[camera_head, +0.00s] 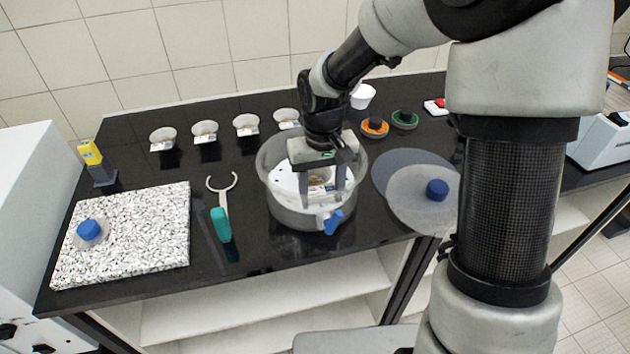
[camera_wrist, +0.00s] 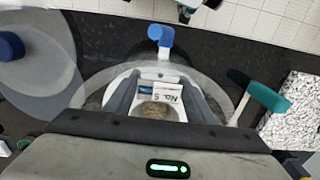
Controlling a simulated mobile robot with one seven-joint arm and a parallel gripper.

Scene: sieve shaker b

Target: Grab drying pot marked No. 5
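The drying pot marked No. 5 (camera_wrist: 158,111) shows in the wrist view with brown contents and a white label reading "No. 5". It sits inside the round clear-walled vessel (camera_head: 285,215), on its white plate; the pot also shows in the head view (camera_head: 318,181). My gripper (camera_head: 322,198) points down into this vessel. Its two fingers are apart, one on each side of the pot, and it also shows in the wrist view (camera_wrist: 160,80). The gripper looks open; contact between fingers and pot cannot be made out.
The vessel has a blue tap (camera_head: 333,222) at its front. Its grey lid with a blue knob (camera_head: 437,190) lies to the right. Several small dishes (camera_head: 205,131) stand behind. Teal-handled tongs (camera_head: 221,224) and a speckled slab (camera_head: 135,240) lie to the left.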

